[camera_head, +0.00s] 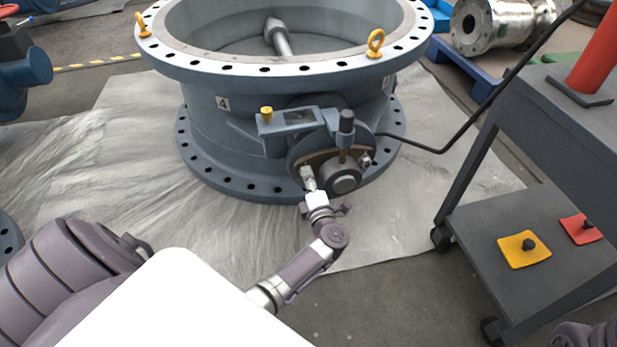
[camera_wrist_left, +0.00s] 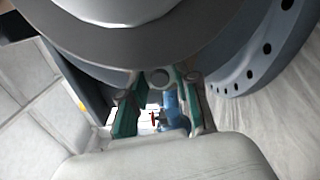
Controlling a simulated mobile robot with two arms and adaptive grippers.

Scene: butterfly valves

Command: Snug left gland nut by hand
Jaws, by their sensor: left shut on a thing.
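The big grey-blue butterfly valve (camera_head: 225,120) lies flat on plastic sheeting. Its stem side carries a round gland plate (camera_head: 325,160) with a thick stem end (camera_head: 345,179) in the middle. The left gland nut (camera_head: 307,173) sits on the plate's left side, partly hidden by my fingers. My left gripper (camera_head: 310,184) reaches up to it from below and is shut on it. In the left wrist view, the round end of the nut (camera_wrist_left: 158,77) shows between the green-padded fingers of my gripper (camera_wrist_left: 157,85). The right gland nut (camera_head: 366,160) stands free on the other side.
A grey cart (camera_head: 480,215) stands close at the right, with a yellow pad (camera_head: 524,249) and a red pad (camera_head: 582,228) on its lower shelf. The sheeting (camera_head: 110,160) left of the valve is clear.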

